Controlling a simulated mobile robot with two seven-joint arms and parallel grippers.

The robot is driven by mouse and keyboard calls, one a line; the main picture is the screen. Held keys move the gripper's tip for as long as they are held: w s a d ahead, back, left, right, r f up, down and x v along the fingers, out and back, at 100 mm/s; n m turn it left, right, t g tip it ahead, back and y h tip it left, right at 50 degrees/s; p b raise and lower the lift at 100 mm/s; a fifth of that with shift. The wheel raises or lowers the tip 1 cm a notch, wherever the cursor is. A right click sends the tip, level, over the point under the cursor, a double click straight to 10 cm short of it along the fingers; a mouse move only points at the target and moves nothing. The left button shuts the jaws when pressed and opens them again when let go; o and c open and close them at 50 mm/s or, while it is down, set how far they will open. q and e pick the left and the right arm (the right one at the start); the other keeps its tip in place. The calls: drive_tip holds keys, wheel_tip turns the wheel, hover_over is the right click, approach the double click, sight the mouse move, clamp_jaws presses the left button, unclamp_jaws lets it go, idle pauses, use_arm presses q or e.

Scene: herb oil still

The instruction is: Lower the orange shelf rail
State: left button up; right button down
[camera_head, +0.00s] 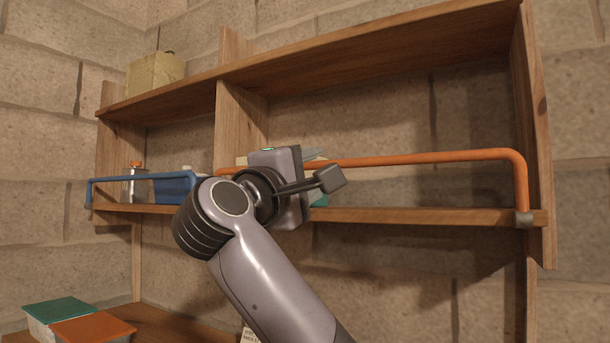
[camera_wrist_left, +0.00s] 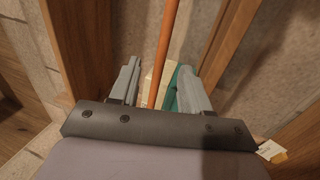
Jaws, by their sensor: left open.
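The orange shelf rail (camera_head: 430,159) runs across the front of the right shelf bay, well above the lower board. Its right end bends down to a grey bracket at the shelf's right upright. Its left part is partly hidden behind my gripper. My left gripper (camera_head: 312,157) is at the rail's left half. In the left wrist view, its two grey fingers (camera_wrist_left: 158,70) are open and apart, with the orange rail (camera_wrist_left: 169,38) passing between them. I cannot tell whether either finger touches the rail. My right gripper is in neither view.
A yellowish box (camera_head: 153,73) sits on top. A cream item and a teal item (camera_wrist_left: 171,88) are close beyond my fingers. Green and orange boxes (camera_head: 92,331) lie below left.

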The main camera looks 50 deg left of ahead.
sight(329, 162)
use_arm(q)
drive_tip(key=shift+p+x, duration=0.85)
drive_tip(key=shift+x, duration=2.55)
drive_tip(key=c, duration=0.8)
drive_tip(key=shift+s, duration=0.1)
